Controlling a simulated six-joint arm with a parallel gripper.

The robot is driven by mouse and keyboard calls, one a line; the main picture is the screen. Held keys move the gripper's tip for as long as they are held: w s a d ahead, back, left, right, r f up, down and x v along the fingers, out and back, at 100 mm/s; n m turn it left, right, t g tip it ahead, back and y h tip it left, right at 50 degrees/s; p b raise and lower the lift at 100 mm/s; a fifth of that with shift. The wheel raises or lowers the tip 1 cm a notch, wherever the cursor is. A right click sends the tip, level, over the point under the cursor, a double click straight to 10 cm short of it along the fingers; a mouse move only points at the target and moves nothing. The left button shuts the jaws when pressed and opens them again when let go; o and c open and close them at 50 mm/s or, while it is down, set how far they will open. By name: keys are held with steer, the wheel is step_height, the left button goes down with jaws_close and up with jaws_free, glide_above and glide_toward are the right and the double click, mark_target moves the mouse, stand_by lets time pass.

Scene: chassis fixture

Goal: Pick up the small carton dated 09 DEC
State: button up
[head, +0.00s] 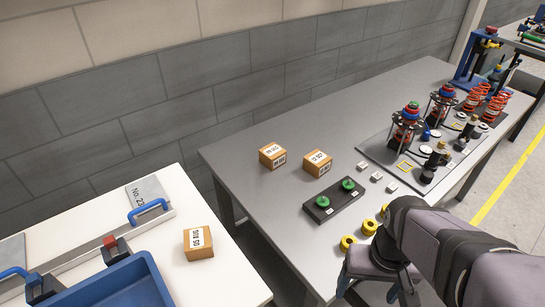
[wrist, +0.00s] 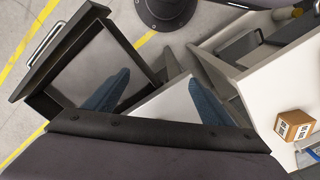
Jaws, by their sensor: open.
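Three small brown cartons with white labels show in the head view. One carton (head: 272,155) and another carton (head: 318,163) stand apart on the grey table. A third carton (head: 198,244) stands on the white table at the left. The label prints are too small and turned for me to tell surely which reads 09 DEC. My gripper (head: 375,287) is at the bottom right of the head view, away from all three cartons. In the wrist view my gripper (wrist: 155,95) is open with nothing between its bluish fingers. A carton (wrist: 293,125) shows there at the right edge.
A blue tray (head: 148,262) and blue-handled parts lie on the white table (head: 235,275). The grey table (head: 235,165) holds a black block with green knobs (head: 334,200), yellow rings (head: 348,242) and a plate of springs (head: 380,155). A gap separates the tables.

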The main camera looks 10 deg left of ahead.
step_height(320, 180, up, 3)
steer(key=m+t+y+b, duration=0.8)
steer(key=m+t+y, duration=0.15)
steer(key=m, duration=1.65)
glide_toward(273, 151)
step_height(273, 151, up, 3)
steer(key=w+a, duration=0.2)
steer(key=f, duration=0.2)
steer(key=f+g, duration=0.1)
steer(key=shift+w+f+y, duration=0.25)
steer(key=shift+f+y, duration=0.1)
steer(key=shift+f, duration=0.35)
steer(key=shift+p+x, duration=0.55)
steer(key=shift+x, duration=0.4)
steer(key=shift+w+a, duration=0.1)
